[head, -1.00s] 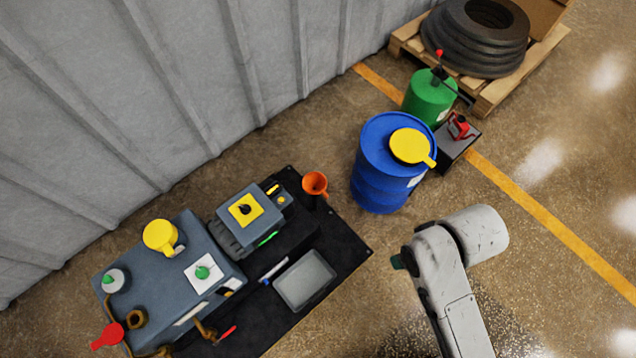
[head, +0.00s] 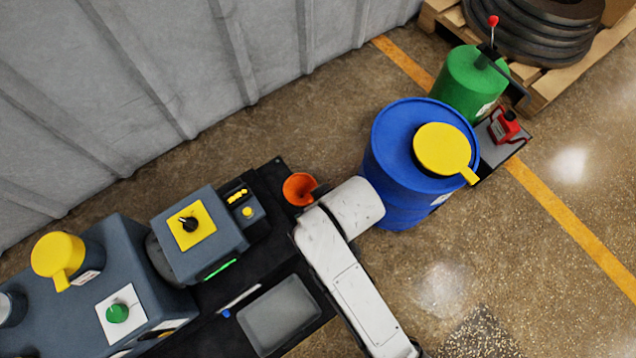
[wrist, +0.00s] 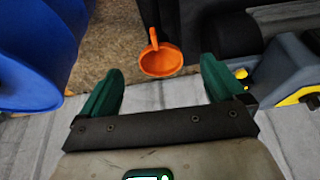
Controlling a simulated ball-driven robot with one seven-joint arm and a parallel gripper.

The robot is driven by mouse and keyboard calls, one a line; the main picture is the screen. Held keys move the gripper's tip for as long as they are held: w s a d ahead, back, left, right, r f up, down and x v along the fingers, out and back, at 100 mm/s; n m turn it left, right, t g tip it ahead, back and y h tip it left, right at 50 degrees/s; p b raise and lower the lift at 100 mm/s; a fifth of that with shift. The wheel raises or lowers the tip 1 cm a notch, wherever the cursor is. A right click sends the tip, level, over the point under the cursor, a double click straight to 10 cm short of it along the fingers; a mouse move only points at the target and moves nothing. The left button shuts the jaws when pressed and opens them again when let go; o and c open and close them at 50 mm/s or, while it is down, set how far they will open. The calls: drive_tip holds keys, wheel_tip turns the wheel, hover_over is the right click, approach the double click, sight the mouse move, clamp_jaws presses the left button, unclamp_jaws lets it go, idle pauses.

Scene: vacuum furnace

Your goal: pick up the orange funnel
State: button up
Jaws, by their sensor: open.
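The orange funnel (head: 299,188) sits near the back right corner of the black mat, partly covered by my arm in the head view. In the wrist view the orange funnel (wrist: 161,60) shows its open cone, beyond and between my two green fingers, with a gap to them. My gripper (wrist: 164,80) is open and empty. In the head view my arm's end is right beside the funnel, and the fingers are hidden there.
A blue drum (head: 393,160) with a yellow lid piece (head: 442,149) stands close right of the funnel. A grey pump unit with a yellow panel (head: 190,226) stands to the left. A grey tray (head: 279,314) lies in front. A corrugated wall (head: 150,70) runs behind.

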sight(304, 197)
drive_tip(key=b+x, duration=0.1)
drive_tip(key=x, duration=0.2)
drive_tip(key=w+b+x, duration=0.1)
drive_tip(key=b+x, duration=0.1)
drive_tip(key=x, duration=0.2)
drive_tip(key=shift+w+a+f, duration=0.1)
drive_tip(key=shift+w+a, duration=0.05)
drive_tip(key=b+x, duration=0.2)
drive_tip(key=x, duration=0.1)
drive_tip(key=b+x, duration=0.1)
drive_tip(key=shift+d+f+b, duration=0.25)
drive_tip(key=shift+d+b, duration=0.05)
drive_tip(key=shift+b, duration=0.1)
drive_tip(key=shift+w+a+f, duration=0.15)
drive_tip(key=shift+f, duration=0.2)
clamp_jaws()
